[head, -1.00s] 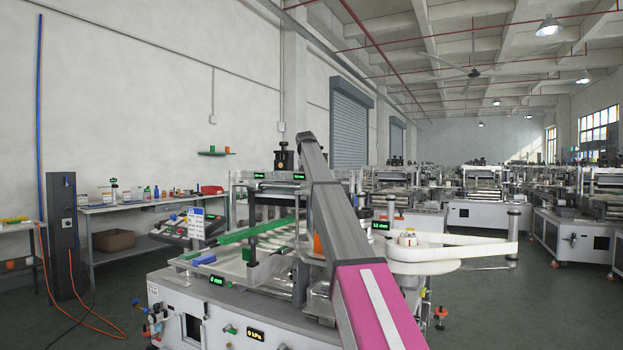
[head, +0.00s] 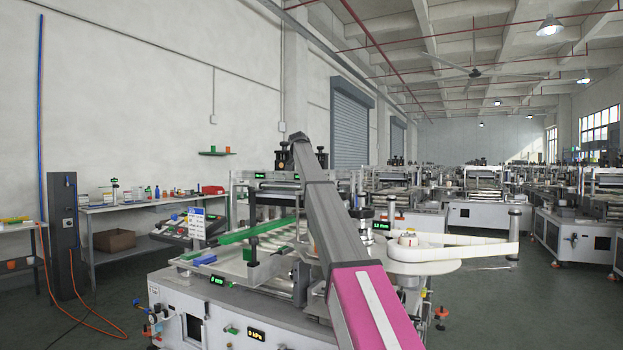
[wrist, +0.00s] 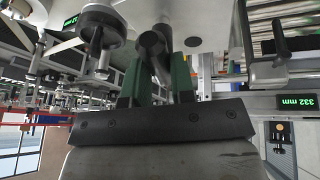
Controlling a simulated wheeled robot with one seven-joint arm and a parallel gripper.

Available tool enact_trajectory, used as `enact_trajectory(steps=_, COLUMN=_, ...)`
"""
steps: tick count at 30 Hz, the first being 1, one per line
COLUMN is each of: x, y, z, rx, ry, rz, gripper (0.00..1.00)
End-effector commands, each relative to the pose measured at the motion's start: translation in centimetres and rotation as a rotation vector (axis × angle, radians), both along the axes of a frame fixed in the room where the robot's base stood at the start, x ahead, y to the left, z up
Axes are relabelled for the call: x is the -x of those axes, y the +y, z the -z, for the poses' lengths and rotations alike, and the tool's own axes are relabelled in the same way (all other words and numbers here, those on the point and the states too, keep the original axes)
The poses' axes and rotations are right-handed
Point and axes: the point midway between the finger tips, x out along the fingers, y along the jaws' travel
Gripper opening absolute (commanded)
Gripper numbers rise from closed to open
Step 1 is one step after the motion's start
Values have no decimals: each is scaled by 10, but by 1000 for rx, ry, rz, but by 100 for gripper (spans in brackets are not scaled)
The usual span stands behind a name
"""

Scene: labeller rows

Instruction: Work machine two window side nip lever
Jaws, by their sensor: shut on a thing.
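In the wrist view my gripper (wrist: 157,72) points into the machine with its two green fingers close together. A dark lever with a rounded end (wrist: 152,42) lies between the fingers, and they are shut on it. The lever's far end runs up towards a pale machine plate (wrist: 205,12). In the head view my arm crosses the labelling machine (head: 215,285) and hides my gripper and the lever. I cannot read which machine or side this is.
A green display reading 332 mm (wrist: 298,101) is at right. In the head view a green rail (head: 255,232) and a white curved conveyor (head: 455,246) flank my arm.

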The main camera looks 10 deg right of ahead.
Motion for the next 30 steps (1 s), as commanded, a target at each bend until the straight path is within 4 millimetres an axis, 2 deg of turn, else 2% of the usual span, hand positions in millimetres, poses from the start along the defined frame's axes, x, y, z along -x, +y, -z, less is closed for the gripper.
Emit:
enact_trajectory(steps=15, x=0, y=0, z=-1, rx=0, ry=0, rz=18, gripper=0)
enact_trajectory(steps=16, x=0, y=0, z=-1, rx=0, ry=-1, rz=17, gripper=33)
enact_trajectory(steps=18, x=0, y=0, z=0, rx=0, ry=-1, rz=17, gripper=48)
enact_trajectory(steps=30, x=0, y=2, z=-4, rx=0, ry=0, rz=16, gripper=48)
